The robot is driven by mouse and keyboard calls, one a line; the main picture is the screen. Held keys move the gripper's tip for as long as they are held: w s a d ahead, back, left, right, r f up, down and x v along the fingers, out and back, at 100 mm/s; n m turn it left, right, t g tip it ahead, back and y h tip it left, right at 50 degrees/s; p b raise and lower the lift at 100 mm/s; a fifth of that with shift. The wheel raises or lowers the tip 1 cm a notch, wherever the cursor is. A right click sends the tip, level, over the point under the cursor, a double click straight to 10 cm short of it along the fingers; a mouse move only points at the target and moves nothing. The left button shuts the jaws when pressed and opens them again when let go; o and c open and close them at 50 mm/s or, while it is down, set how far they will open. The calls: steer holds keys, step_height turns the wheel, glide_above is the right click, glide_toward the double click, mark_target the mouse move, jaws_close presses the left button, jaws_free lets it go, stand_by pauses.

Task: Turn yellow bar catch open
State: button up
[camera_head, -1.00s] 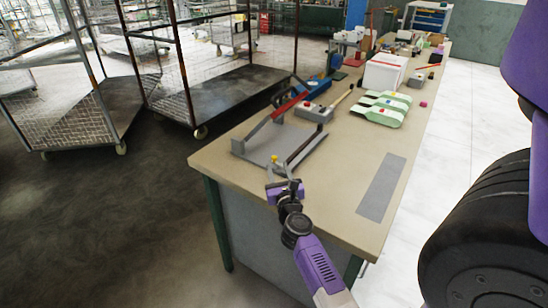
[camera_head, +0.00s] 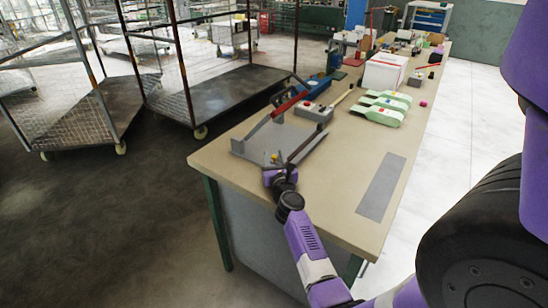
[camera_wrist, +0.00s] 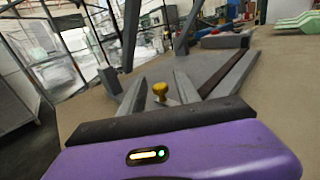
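A grey press (camera_head: 262,138) stands at the near end of the workbench, with raised arms and a flat plate. The yellow catch knob (camera_head: 274,157) sits at the plate's near edge, beside the near end of a dark bar (camera_head: 305,143). In the wrist view, the yellow knob (camera_wrist: 160,89) stands upright between the two grey fingers of my gripper (camera_wrist: 158,88). The fingers are apart, with a gap on both sides of the knob. My gripper (camera_head: 280,168) also shows at the bench's near edge in the head view. The lower part of the catch is hard to make out.
On the tan workbench (camera_head: 335,200) lie a grey strip (camera_head: 381,186), a grey box with a red button (camera_head: 313,112), green pieces (camera_head: 377,114) and a white box (camera_head: 384,71). Wire cage carts (camera_head: 215,95) stand at the left.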

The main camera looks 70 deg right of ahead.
jaws_close()
